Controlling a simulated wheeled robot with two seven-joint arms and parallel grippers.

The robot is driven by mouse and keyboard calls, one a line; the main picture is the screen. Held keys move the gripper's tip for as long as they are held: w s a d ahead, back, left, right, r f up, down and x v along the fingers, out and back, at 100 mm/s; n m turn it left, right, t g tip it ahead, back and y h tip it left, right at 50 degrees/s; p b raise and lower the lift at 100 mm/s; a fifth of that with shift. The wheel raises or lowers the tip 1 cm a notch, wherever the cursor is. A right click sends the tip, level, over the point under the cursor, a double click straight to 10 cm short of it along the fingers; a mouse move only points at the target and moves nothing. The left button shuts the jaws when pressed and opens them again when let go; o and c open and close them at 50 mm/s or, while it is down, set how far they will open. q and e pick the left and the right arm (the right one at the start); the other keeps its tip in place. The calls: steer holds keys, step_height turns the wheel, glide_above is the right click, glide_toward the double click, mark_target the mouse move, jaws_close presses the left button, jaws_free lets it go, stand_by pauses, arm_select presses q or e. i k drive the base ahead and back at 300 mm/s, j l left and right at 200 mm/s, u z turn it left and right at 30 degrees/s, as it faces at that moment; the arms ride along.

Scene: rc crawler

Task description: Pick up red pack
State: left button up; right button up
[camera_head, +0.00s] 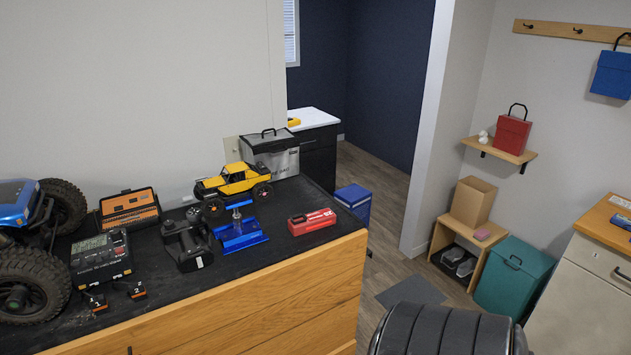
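The red pack (312,221) is a small red box-shaped pack with white marks on its side. It lies on the black top of the wooden cabinet (330,236), near the right front corner. Nothing touches it. Neither of my grippers shows in the head view. A dark, rounded, segmented part at the bottom right looks like part of my own body, and no fingers show on it.
Left of the pack are a blue stand (240,236), a black transmitter (187,241), a charger (101,258) and a blue crawler (35,235). Behind are a yellow crawler (236,181) and a grey case (276,152). Floor right of the cabinet is partly open.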

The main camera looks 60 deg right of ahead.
mark_target(298, 223)
steer(key=z, duration=3)
